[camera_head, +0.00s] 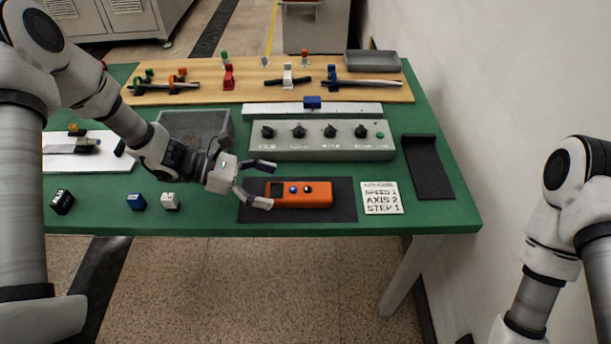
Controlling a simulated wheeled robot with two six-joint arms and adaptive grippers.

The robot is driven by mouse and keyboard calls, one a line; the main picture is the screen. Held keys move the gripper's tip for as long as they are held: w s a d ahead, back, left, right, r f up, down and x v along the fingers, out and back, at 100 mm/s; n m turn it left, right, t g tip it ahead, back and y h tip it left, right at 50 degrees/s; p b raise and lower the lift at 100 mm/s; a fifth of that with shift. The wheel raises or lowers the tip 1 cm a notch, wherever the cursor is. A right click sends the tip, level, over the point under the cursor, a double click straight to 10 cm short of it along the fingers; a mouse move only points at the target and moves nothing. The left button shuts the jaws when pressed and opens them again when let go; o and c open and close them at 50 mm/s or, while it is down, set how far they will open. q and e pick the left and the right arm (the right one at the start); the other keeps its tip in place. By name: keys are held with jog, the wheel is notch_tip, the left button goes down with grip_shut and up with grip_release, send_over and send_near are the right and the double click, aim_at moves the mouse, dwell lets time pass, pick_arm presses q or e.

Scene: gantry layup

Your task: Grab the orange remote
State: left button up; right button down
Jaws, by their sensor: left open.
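The orange remote (308,200) lies flat on a dark mat (345,212) near the front edge of the green table. It has a dark display at its left end and small knobs on top. My left gripper (268,184) is open, its two fingers pointing right, at the remote's left end. The lower finger overlaps the mat just left of the remote; I cannot tell whether it touches. Nothing is held between the fingers. My right arm shows at the right edge, off the table, and its gripper is out of view.
A grey control box (322,141) with several knobs stands behind the mat. A note card (381,198) and a black tray (428,166) are to the right. Small blocks (137,202) lie at front left. A wooden board (265,88) spans the back.

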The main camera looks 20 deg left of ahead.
aim_at(293, 188)
pick_arm(q)
jog(key=x, duration=0.7)
jog(key=shift+w+d+p, duration=0.3)
jog(key=shift+w, duration=0.1)
jog(key=shift+s, duration=0.1)
jog(key=shift+a, duration=0.1)
jog(key=c, duration=1.5)
jog(key=shift+c, duration=0.5)
jog(key=shift+r, duration=0.1)
